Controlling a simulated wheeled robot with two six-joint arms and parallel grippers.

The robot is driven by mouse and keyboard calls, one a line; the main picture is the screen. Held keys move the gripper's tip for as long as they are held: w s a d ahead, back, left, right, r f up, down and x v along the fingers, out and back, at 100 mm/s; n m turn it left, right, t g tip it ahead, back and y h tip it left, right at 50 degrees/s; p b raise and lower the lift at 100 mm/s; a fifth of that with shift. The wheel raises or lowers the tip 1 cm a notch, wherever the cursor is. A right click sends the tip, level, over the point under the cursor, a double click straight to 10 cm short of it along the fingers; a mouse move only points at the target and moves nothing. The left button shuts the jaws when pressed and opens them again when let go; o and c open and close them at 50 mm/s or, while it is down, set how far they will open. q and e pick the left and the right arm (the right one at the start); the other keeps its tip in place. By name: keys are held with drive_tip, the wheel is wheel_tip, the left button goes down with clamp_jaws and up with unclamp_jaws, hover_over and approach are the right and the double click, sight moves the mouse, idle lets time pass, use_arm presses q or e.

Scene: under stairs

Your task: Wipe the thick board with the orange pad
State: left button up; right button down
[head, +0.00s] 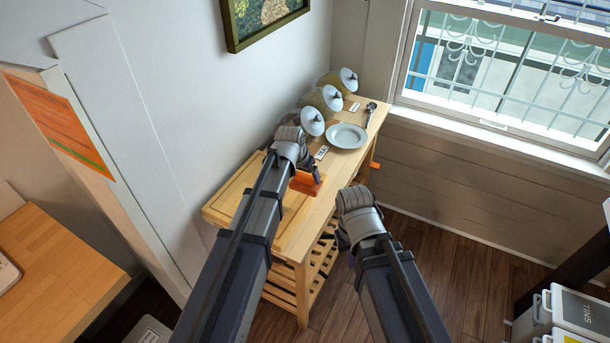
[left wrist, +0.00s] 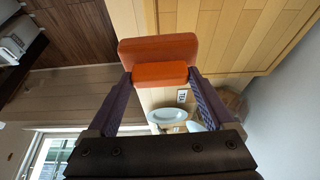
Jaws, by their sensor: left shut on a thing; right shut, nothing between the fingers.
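The orange pad (head: 306,184) is held in my left gripper (head: 311,174), over the wooden trolley top beside the plate. In the left wrist view the pad (left wrist: 158,48) shows clearly between the two fingers (left wrist: 160,76). The thick board (head: 233,204) is pale wood and lies on the near end of the trolley top, partly hidden by my left arm. It also shows in the left wrist view (left wrist: 222,22) behind the pad. I cannot tell whether pad and board touch. My right gripper (head: 343,240) is shut and empty, right of the trolley; its fingers are mostly hidden.
On the trolley (head: 325,206) stand a white plate (head: 347,136), several lidded jars (head: 322,98) and a ladle (head: 371,109). A wall is close on the left, a window (head: 510,70) at the back right. Floor (head: 450,270) is clear right of the trolley; bins (head: 565,315) stand bottom right.

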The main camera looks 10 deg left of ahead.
sight(305, 183)
use_arm(q)
drive_tip(key=shift+r, duration=0.1)
wheel_tip(305, 183, up, 3)
drive_tip(key=p, duration=0.3)
idle(0.4)
wheel_tip(305, 183, down, 8)
drive_tip(key=b, duration=0.7)
drive_tip(key=shift+r, duration=0.3)
